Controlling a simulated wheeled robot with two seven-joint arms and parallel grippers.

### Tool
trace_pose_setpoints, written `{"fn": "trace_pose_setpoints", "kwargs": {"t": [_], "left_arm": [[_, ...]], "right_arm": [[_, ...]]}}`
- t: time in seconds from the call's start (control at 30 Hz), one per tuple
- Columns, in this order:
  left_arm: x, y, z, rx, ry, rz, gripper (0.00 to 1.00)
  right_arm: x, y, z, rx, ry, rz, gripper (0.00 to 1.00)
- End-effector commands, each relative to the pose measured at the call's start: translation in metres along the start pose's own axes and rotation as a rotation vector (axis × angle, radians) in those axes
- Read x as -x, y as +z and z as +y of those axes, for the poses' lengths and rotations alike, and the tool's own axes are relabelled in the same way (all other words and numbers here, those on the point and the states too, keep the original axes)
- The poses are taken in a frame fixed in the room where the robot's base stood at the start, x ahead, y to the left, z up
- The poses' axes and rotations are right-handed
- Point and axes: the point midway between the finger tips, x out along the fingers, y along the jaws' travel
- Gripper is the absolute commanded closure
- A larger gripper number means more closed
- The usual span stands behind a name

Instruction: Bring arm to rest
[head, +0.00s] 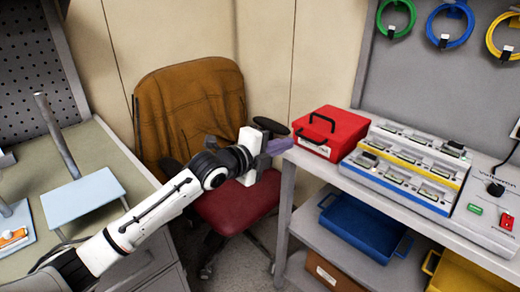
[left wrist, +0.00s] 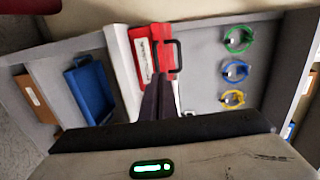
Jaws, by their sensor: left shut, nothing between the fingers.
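My left gripper (head: 277,147) reaches across the middle of the head view, in front of the chair and just left of the right-hand bench. Its fingers are shut with nothing between them and point toward the red case. In the left wrist view the closed dark fingers (left wrist: 157,100) stick out from the gripper body, with the red case beyond them. My right gripper is in neither view.
A blue bin (head: 366,229) sits on the shelf below. A chair (head: 200,115) with a brown jacket stands behind my arm. A left bench holds a light-blue plate (head: 84,199).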

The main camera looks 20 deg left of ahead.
Motion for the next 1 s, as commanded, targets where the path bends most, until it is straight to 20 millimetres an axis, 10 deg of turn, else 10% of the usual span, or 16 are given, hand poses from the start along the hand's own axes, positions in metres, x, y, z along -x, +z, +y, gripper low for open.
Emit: {"fn": "trace_pose_setpoints", "kwargs": {"t": [0.3, 0.67, 0.77, 1.0], "left_arm": [[0.059, 0.001, 0.005, -0.001, 0.006, -0.001, 1.00], [0.073, -0.003, 0.012, 0.031, 0.015, 0.002, 1.00], [0.073, -0.015, 0.046, 0.144, 0.048, 0.005, 1.00], [0.106, -0.070, 0.203, 0.733, 0.205, -0.074, 1.00]], "right_arm": [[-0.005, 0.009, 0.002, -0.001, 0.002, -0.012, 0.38], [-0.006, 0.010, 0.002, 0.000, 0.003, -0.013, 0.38], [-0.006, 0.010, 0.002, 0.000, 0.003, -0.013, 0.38], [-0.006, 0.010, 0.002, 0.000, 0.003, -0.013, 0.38]]}}
